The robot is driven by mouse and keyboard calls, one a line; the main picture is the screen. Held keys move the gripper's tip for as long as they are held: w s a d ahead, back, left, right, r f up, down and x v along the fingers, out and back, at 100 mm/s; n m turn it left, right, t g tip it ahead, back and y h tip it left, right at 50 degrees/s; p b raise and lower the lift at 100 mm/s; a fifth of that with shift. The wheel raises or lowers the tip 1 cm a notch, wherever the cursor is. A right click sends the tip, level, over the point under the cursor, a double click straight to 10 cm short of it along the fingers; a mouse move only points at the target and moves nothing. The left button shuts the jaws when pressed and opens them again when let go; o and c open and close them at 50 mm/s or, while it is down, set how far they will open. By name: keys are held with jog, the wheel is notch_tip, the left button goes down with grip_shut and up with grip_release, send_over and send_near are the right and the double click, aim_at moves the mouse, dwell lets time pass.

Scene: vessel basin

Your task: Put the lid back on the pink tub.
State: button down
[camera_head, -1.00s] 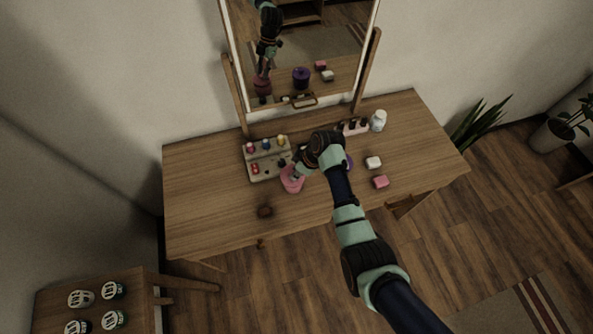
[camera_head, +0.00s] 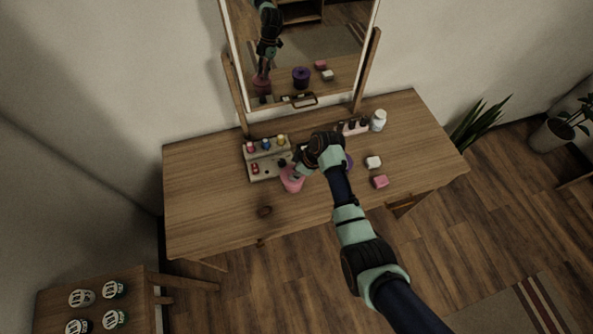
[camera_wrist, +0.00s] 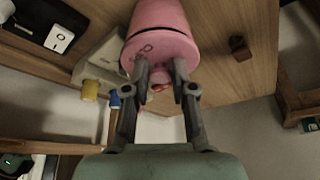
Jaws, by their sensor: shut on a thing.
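The pink tub (camera_head: 292,184) stands on the wooden table, in front of the grey organizer. In the wrist view the tub (camera_wrist: 160,14) is at the top, with its pink lid (camera_wrist: 150,50) over its mouth. A thin dark line shows between lid and tub; I cannot tell whether the lid is fully seated. My gripper (camera_wrist: 161,84) is shut on the lid's small knob, which the fingers partly hide. In the head view my gripper (camera_head: 298,174) is at the top of the tub, and my wrist hides part of the lid.
The grey organizer (camera_head: 262,173) with small bottles stands close behind and left of the tub. A purple tub (camera_head: 349,162) is partly hidden by my arm. White (camera_head: 373,162) and pink (camera_head: 380,182) blocks lie to the right. A mirror (camera_head: 300,50) stands behind. The table's left side is clear.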

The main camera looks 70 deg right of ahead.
jog(key=c, duration=0.9)
grip_release()
jog(key=o, duration=0.5)
notch_tip(320, 180, up, 7)
jog(key=p, duration=0.6)
